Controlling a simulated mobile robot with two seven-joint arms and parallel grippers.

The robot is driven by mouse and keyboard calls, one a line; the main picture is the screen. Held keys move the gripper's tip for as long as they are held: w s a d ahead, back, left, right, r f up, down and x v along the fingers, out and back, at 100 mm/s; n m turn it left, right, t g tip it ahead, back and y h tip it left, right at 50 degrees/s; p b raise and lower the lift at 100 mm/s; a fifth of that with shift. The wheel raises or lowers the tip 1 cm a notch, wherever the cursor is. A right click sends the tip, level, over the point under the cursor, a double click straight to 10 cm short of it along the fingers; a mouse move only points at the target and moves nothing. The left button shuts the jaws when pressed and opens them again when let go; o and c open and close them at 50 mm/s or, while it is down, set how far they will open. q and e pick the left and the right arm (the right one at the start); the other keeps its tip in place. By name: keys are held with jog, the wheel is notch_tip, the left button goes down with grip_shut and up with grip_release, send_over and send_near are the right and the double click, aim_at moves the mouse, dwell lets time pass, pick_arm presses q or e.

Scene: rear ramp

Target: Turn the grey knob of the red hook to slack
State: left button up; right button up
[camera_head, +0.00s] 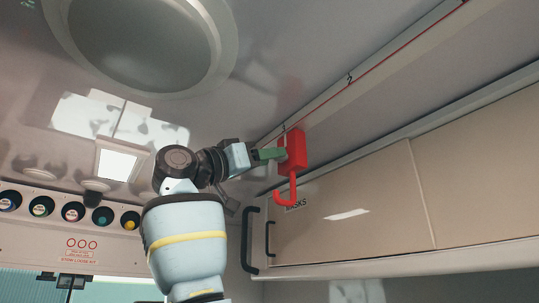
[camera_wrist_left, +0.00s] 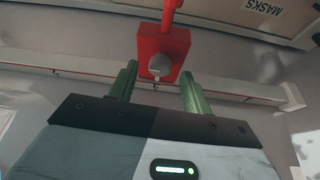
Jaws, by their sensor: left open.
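The red hook (camera_head: 292,152) hangs from the ceiling rail, a red block with a curved hook below it. In the left wrist view the red block (camera_wrist_left: 176,44) faces me, and its grey knob (camera_wrist_left: 159,66) sits on the near face. My left gripper (camera_head: 270,154) is raised to the block from the left. In the wrist view the green fingers of my left gripper (camera_wrist_left: 157,82) are apart, one on each side of the knob, with visible gaps. The knob is hidden in the head view. My right gripper is out of view.
The ceiling rail (camera_head: 372,65) with a red line runs above the hook. A beige cabinet (camera_head: 350,210) labelled MASKS and black handles (camera_head: 250,240) are close below and right. A round ceiling fixture (camera_head: 140,45) is at upper left. Several coloured round items (camera_head: 73,212) line the back wall.

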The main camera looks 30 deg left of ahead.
pick_arm(q)
jog(key=shift+x, duration=0.8)
jog(key=shift+f, duration=0.1)
jog(key=c, duration=1)
